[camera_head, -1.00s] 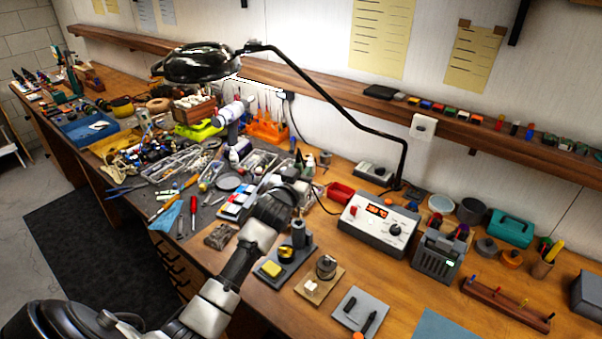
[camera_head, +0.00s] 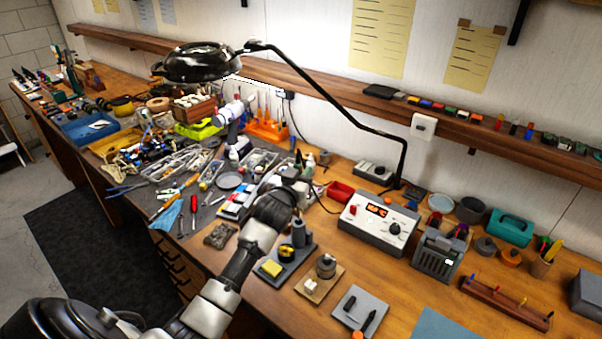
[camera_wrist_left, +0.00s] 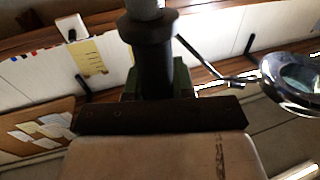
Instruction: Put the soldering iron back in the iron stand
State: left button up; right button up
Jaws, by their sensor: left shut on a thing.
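My left gripper (camera_head: 300,182) is above the bench, its arm reaching in from the lower left. Its fingers are small and partly hidden behind my own wrist in the head view. In the left wrist view it is shut on a dark cylinder with a collar and a grey upper part, seemingly the soldering iron (camera_wrist_left: 152,62). The iron's tip is not visible. The iron stand (camera_head: 298,238), a dark base with an upright grey holder and a yellow sponge, sits on the bench just below the gripper in the picture.
A soldering station (camera_head: 378,222) with a red display stands right of the stand. A wooden block with a small jar (camera_head: 326,267) and a grey pad (camera_head: 360,310) lie close by. A magnifier lamp (camera_head: 200,63) arches overhead. Tools crowd the bench to the left.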

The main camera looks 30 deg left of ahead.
pick_arm(q)
jog(key=shift+f, duration=0.2)
jog(key=shift+f+b, duration=3.1)
jog(key=shift+f, duration=1.2)
jog(key=o, duration=1.3)
jog(key=shift+o, duration=0.2)
